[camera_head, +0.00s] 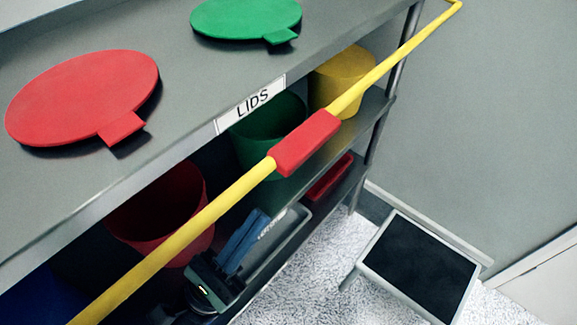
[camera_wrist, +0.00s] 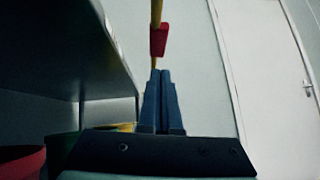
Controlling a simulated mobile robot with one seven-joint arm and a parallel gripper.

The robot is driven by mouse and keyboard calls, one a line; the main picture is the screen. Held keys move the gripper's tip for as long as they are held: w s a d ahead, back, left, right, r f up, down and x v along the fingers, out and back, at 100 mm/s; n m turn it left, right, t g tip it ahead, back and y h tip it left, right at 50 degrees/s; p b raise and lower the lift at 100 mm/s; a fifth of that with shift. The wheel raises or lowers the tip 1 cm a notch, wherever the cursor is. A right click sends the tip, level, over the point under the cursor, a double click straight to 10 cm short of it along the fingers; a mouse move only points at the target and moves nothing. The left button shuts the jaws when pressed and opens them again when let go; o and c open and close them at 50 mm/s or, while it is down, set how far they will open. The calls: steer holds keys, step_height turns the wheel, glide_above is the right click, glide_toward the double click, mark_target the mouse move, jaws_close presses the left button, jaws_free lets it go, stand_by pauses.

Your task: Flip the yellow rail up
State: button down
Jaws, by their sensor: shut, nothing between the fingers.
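The yellow rail (camera_head: 215,208) runs diagonally along the front of the shelf unit, from lower left to upper right, with a red grip (camera_head: 305,143) around its middle. My gripper (camera_head: 260,216) is below and to the right of the rail, near the lower shelf. Its blue fingers are shut with nothing between them and look apart from the rail. In the wrist view the fingertips (camera_wrist: 160,73) point up toward the red grip (camera_wrist: 158,40), with the yellow rail (camera_wrist: 156,12) above it. The exact distance between them is hard to tell.
A red lid (camera_head: 80,95) and a green lid (camera_head: 245,18) lie on the grey top. Red (camera_head: 165,205), green (camera_head: 265,130) and yellow (camera_head: 340,75) bins stand beneath, behind the rail. A black-topped step stool (camera_head: 420,265) stands on the floor at right. A door (camera_wrist: 265,70) shows in the wrist view.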

mark_target(294, 170)
steer(key=p+x, duration=0.3)
steer(key=x, duration=0.6)
steer(key=shift+a, duration=0.1)
steer(key=shift+w+d+r+p, duration=0.25)
steer(key=shift+d+r+p, duration=0.05)
steer(key=shift+r+p, duration=0.1)
